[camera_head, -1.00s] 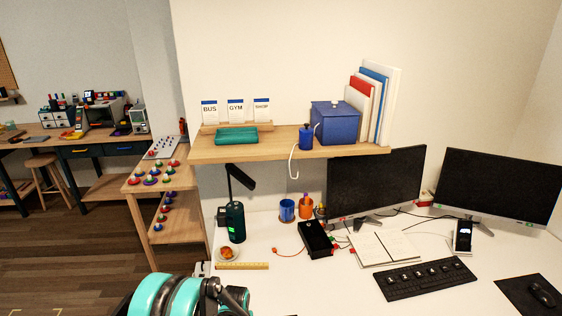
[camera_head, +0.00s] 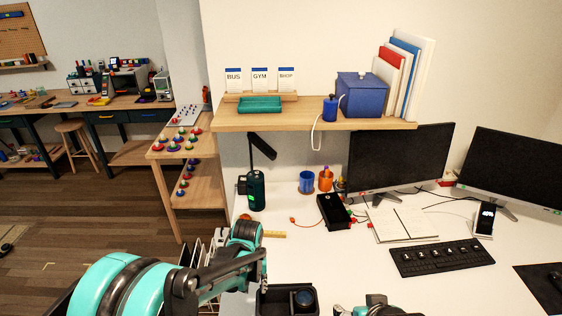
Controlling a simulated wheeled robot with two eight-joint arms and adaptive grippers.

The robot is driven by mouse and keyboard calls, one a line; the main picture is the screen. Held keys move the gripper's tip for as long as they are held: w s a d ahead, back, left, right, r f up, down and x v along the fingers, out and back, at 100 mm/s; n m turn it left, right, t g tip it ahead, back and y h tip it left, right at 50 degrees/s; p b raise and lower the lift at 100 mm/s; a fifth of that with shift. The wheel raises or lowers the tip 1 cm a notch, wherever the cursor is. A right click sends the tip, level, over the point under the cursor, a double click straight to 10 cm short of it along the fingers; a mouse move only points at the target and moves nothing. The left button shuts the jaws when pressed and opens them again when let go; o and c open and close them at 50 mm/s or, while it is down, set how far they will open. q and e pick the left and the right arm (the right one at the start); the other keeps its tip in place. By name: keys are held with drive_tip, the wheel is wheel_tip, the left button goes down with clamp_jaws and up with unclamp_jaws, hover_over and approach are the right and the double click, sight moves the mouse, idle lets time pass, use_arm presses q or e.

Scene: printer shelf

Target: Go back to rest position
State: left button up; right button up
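My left arm comes in from the lower left with teal and black joints. My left gripper (camera_head: 250,264) is at its end, over the near left edge of the white desk (camera_head: 330,255). It is small and seen at an angle, so I cannot tell whether its fingers are open or shut. I see nothing clearly held in it. A dark part (camera_head: 372,306) at the bottom edge may belong to my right arm, but my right gripper cannot be made out.
The wooden shelf (camera_head: 225,121) hangs above. Floor is open at left.

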use_arm(q)
drive_tip(key=s+a+r+t+b, duration=0.2)
drive_tip(key=s+a+r+t, duration=0.1)
drive_tip(key=s, duration=0.4)
drive_tip(key=s+a+r+t+b, duration=0.3)
drive_tip(key=s+a+r, duration=0.3)
drive_tip(key=s, duration=0.2)
drive_tip(key=shift+s+a+r+t, duration=0.2)
drive_tip(key=shift+a+r+t, duration=0.05)
drive_tip(key=shift+a+t, duration=0.15)
